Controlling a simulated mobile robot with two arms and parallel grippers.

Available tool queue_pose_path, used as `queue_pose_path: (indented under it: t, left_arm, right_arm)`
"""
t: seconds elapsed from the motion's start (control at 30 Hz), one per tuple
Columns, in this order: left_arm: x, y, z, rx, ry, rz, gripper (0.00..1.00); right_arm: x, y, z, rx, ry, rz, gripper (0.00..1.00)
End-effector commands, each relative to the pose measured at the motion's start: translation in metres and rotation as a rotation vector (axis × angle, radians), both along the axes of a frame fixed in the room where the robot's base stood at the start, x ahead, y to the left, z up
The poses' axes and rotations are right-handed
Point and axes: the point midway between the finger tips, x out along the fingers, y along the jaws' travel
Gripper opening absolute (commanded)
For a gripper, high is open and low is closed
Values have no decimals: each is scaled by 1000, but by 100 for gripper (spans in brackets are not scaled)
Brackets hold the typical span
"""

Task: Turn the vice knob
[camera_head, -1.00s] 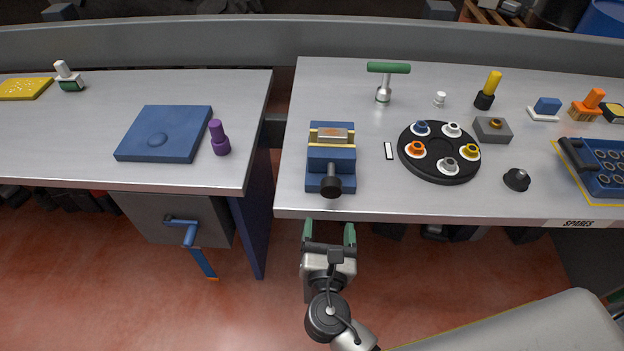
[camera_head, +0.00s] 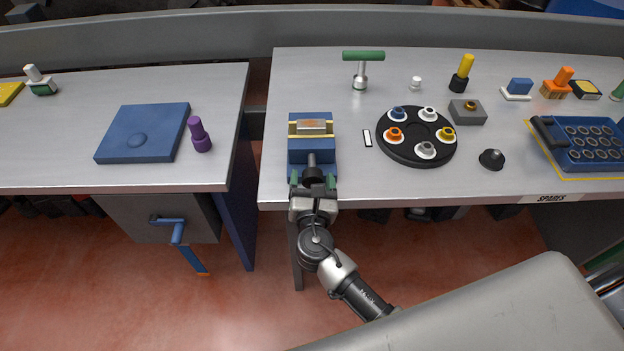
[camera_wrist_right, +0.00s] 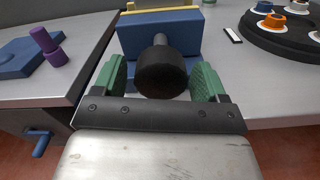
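The blue vice (camera_head: 311,140) stands at the front left of the right-hand bench, with a brass-coloured block (camera_head: 311,127) between its jaws. Its black knob (camera_head: 313,174) sticks out towards me on a short shaft. My right gripper (camera_head: 314,181) is at the bench's front edge, in line with the knob. In the right wrist view the round knob (camera_wrist_right: 162,72) lies between the two green fingers of my open right gripper (camera_wrist_right: 160,80). A gap shows on each side, so the fingers do not seem to touch it. My left gripper is not in view.
A black round tray (camera_head: 417,159) with several coloured fittings is to the right of the vice. A green T-handle tool (camera_head: 362,70) stands behind. A blue plate (camera_head: 143,132) and a purple peg (camera_head: 200,135) are on the left bench. A gap separates the benches.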

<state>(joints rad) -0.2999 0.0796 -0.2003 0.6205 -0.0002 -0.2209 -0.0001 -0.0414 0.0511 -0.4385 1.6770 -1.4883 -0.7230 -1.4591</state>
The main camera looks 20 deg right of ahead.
Motion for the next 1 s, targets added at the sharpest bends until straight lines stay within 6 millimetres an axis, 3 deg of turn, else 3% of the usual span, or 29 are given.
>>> queue_pose_path:
  t: [0.03,0.3,0.63,1.0]
  left_arm:
    - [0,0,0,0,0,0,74]
    - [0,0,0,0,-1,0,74]
    - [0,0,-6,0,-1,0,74]
    - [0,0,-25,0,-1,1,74]
  right_arm:
    - [0,0,0,0,0,0,65]
    - [0,0,0,0,0,0,25]
    - [0,1,-1,60,-18,0,25]
    - [0,1,-2,295,-86,0,25]
